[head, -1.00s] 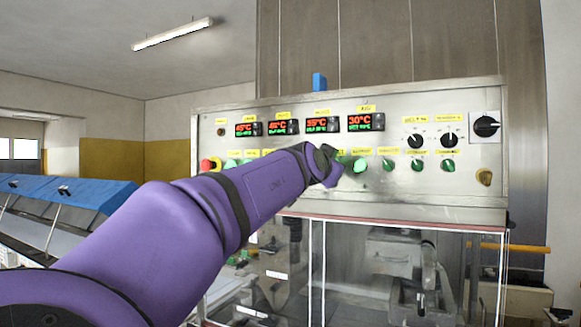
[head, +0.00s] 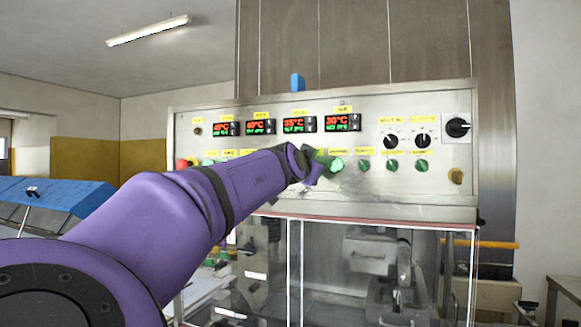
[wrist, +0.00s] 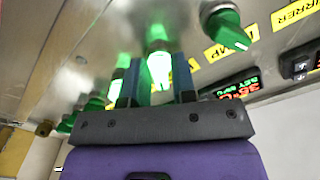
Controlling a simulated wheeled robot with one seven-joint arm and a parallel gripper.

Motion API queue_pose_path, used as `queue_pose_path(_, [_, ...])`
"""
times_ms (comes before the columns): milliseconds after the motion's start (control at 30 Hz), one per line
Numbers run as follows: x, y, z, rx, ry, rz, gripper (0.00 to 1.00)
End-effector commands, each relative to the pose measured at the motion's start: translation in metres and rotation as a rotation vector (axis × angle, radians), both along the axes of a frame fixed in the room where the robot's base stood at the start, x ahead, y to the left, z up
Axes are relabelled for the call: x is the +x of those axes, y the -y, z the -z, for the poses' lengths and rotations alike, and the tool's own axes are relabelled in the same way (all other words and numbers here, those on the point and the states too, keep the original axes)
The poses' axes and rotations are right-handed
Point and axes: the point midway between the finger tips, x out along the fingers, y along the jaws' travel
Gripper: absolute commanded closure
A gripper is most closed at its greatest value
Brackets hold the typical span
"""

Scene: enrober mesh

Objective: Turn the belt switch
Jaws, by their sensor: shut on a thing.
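The control panel (head: 400,190) carries a row of green rotary switches; small yellow labels sit above them, and I cannot read which one marks the belt switch. In the wrist view, my gripper (wrist: 157,75) is shut on the handle of a lit green switch (wrist: 160,68), with one finger on each side. In the head view, my purple arm reaches the panel and its end hides that switch. Another green switch (head: 337,164) glows just right of my wrist. An unlit green switch (wrist: 232,35) is beside the gripped one in the wrist view.
Temperature displays (head: 342,123) run above the switches. Black knobs (head: 390,140) and a larger black rotary switch (head: 457,128) are at the right. A red button (head: 182,163) is at the left end. A clear-walled enclosure (head: 345,265) stands below, and a blue-covered machine (head: 55,195) is left.

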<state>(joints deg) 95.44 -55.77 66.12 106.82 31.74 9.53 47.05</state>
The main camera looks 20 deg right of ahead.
Motion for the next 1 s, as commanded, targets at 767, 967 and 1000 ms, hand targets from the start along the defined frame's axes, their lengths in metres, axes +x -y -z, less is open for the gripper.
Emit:
queue_pose_path(767, [-0.0005,0.0003,0.0002,-0.474,-0.345,0.000,0.98])
queue_pose_path(967, [-0.0005,0.0004,0.0005,-0.615,-0.448,0.000,0.98])
queue_pose_path(1000, [-0.0005,0.0005,0.0005,-0.639,-0.466,0.000,0.98])
